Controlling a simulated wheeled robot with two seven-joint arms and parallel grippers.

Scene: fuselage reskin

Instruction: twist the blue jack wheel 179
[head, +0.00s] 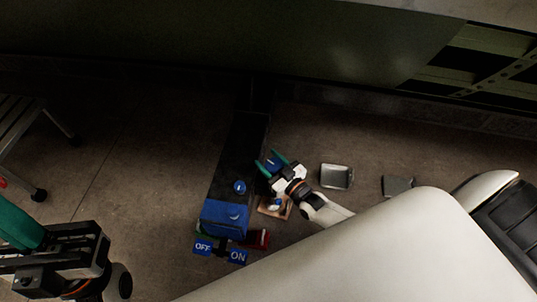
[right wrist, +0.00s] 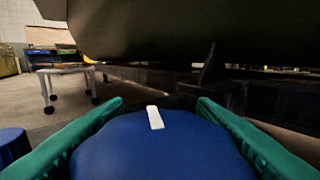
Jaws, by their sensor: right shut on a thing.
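The blue jack wheel (right wrist: 150,150) fills the lower middle of the right wrist view, with a white mark on its top pointing roughly away from me. Green fingers of my right gripper (head: 272,162) lie on both sides of the wheel and are shut on it. In the head view the wheel (head: 273,165) shows as a small blue patch between the fingers. My left gripper (head: 20,232) is at the lower left of the head view, partly cut off by the frame; its jaw state cannot be made out.
A blue box (head: 225,216) with OFF and ON labels stands left of my right gripper, and a blue knob (head: 240,187) is behind it. Grey trays (head: 336,176) lie on the floor to the right. A dark fuselage (right wrist: 200,32) overhangs behind. A wheeled stand (head: 20,130) is at left.

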